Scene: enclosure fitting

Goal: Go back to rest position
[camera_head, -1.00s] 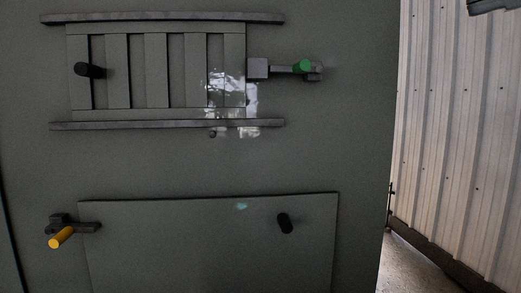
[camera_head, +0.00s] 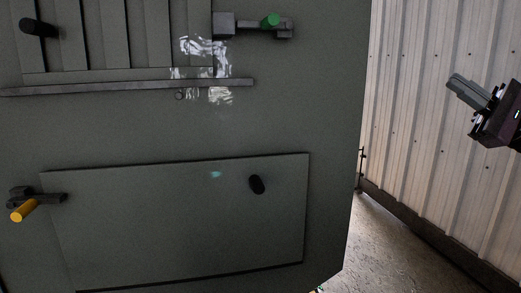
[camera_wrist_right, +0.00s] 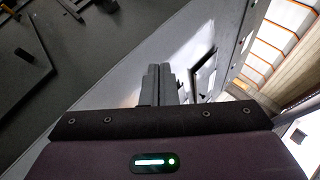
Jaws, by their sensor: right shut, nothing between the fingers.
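My right gripper (camera_head: 470,91) is at the right of the head view, in front of the corrugated wall and apart from the dark green enclosure. Its fingers lie together and hold nothing. In the right wrist view the shut fingers (camera_wrist_right: 159,84) point away from the camera, with nothing between them. My left gripper is in neither view.
The enclosure (camera_head: 320,110) fills the left and middle. The corrugated wall (camera_head: 410,130) stands right, above bare floor (camera_head: 385,240).

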